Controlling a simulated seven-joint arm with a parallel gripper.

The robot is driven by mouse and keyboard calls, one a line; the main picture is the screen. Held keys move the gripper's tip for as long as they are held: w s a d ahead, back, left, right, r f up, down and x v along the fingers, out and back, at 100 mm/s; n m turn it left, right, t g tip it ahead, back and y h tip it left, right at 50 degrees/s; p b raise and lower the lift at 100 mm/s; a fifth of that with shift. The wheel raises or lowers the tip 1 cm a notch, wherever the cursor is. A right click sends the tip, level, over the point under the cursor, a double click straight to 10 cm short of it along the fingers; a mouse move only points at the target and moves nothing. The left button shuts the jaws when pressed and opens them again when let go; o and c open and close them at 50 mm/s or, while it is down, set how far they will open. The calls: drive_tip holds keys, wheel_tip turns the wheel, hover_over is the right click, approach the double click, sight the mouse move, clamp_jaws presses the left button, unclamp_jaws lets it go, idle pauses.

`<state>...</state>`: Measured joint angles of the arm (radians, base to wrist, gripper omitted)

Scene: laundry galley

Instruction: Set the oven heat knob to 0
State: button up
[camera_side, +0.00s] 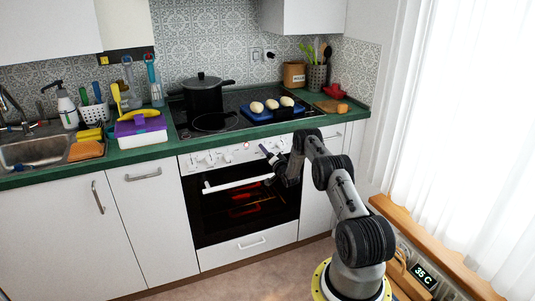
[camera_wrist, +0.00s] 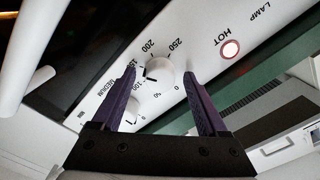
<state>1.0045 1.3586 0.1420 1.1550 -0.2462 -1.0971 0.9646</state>
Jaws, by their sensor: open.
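The oven heat knob (camera_wrist: 160,72) is a round white dial on the white control panel, ringed by numbers from 0 to 250. Its dark pointer mark appears to sit near 100 to 150, away from the 0; the exact setting is hard to read. My gripper (camera_wrist: 160,73) is open, its two purple fingers on either side of the knob in the wrist view, with gaps visible; contact cannot be told. In the side view my gripper (camera_side: 266,151) is in front of the right part of the oven panel.
A lit red HOT lamp (camera_wrist: 230,49) is beside the knob. Another white knob (camera_wrist: 38,107) is at lower left. The oven door handle (camera_side: 237,184) juts out below the panel. Above are a black pot (camera_side: 203,97) and a blue tray (camera_side: 260,117) with pale rolls.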

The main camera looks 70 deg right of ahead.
clamp_jaws()
idle(0.3)
drive_tip(key=shift+n, duration=14.9)
